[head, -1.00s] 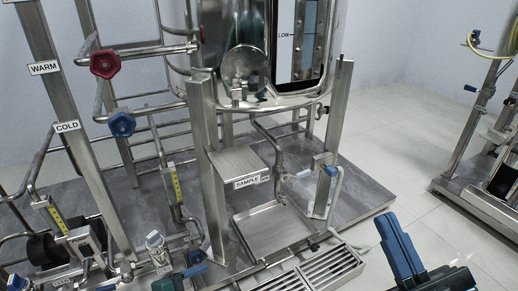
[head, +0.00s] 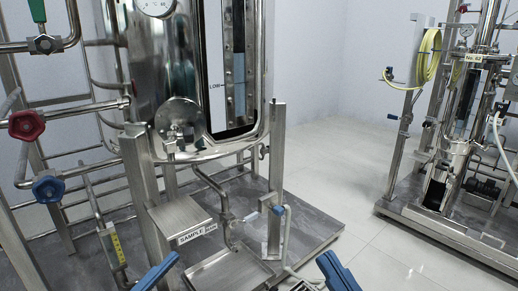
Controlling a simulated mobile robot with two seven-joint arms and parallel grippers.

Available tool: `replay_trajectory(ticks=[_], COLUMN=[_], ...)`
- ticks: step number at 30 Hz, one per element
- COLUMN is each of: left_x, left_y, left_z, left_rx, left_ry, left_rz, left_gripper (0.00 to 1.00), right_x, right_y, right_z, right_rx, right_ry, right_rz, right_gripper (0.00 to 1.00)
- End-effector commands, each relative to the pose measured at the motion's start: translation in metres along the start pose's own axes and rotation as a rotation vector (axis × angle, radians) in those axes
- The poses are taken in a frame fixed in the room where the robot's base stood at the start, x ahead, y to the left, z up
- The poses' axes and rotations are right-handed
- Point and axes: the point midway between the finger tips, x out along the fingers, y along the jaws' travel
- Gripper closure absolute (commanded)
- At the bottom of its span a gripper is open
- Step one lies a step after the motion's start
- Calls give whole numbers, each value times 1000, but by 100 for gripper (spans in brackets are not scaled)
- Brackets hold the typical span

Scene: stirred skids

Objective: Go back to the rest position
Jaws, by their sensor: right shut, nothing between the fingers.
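My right gripper (head: 337,271) shows as a blue shape at the bottom edge, right of the middle. It is shut and empty, and it looks apart from the frame. My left gripper (head: 156,271) shows only as a narrow blue piece at the bottom edge, left of the middle. Its fingers cannot be made out. Most of both arms is cut off by the bottom of the picture.
A steel vessel (head: 214,140) stands on a skid with a SAMPLE shelf (head: 183,218) and a tray (head: 235,268) below. Red (head: 27,124) and blue (head: 48,189) valve handles are at left. Another skid (head: 440,228) stands right, beyond clear floor (head: 345,215).

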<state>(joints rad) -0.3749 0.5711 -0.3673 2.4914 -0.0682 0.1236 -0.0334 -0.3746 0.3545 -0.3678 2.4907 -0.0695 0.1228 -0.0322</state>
Motion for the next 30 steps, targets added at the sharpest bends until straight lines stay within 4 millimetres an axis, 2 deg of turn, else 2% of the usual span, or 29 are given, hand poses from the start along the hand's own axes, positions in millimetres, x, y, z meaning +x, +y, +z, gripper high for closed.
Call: replay_trajectory(ticks=[8,11,16,30], left_x=[17,11,-8,13], left_y=[-23,-13,8,-28], left_z=[-17,-6,11,-14], left_rx=[-116,-205,-341,-369], left_ry=[58,-88,-295,-523], left_rz=[-200,-191,-196,-210], left_gripper=[25,25,25,25], right_x=[0,-7,-30,-1], right_y=[0,-6,-21,8], right_z=[0,10,27,0], right_rx=[5,88,206,216], right_ry=[-8,-157,-372,-599], right_rz=[1,18,41,72], right_gripper=[100,100,100,100])
